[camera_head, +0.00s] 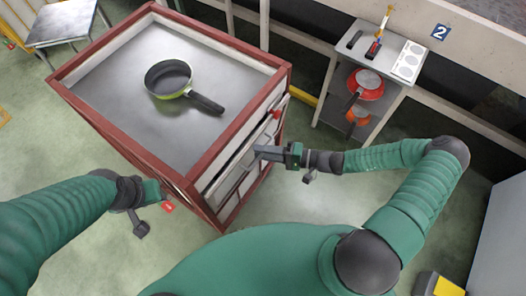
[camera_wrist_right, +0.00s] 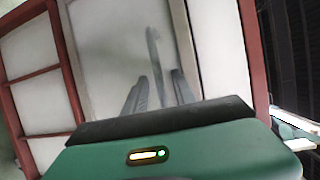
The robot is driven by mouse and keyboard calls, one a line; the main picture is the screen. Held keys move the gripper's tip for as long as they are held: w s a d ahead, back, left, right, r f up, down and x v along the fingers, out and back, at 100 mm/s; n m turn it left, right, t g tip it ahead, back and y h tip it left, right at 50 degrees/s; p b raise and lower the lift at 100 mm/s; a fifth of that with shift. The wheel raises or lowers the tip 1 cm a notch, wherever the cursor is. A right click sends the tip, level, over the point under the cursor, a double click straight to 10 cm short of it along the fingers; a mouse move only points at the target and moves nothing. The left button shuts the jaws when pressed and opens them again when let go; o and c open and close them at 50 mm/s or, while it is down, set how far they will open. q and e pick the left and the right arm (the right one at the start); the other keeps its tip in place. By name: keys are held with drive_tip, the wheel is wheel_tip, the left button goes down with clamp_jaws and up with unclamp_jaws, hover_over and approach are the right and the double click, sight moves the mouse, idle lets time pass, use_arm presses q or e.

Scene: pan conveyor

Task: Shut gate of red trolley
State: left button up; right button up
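The red trolley (camera_head: 165,165) has a red frame and a grey metal top. Its pale gate (camera_head: 237,165) is on the side towards me and the right, and appears slightly ajar. A grey bar handle runs down the gate, and it shows in the right wrist view (camera_wrist_right: 153,48). My right gripper (camera_head: 262,153) is at the gate. In the right wrist view its two fingers (camera_wrist_right: 160,92) are apart, with the handle between them; contact is unclear. My left gripper (camera_head: 155,192) is low beside the trolley's near left side, its fingers hard to make out.
A green frying pan (camera_head: 170,80) lies on the trolley top. A grey shelf unit (camera_head: 345,65) with a red pan (camera_head: 367,84) and tools stands at the back right. A metal table (camera_head: 62,22) is at the far left. Floor is clear right of the trolley.

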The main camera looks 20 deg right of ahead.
drive_tip(key=shift+d, duration=0.15)
clamp_jaws()
drive_tip(key=shift+f, duration=0.15)
idle(1.0)
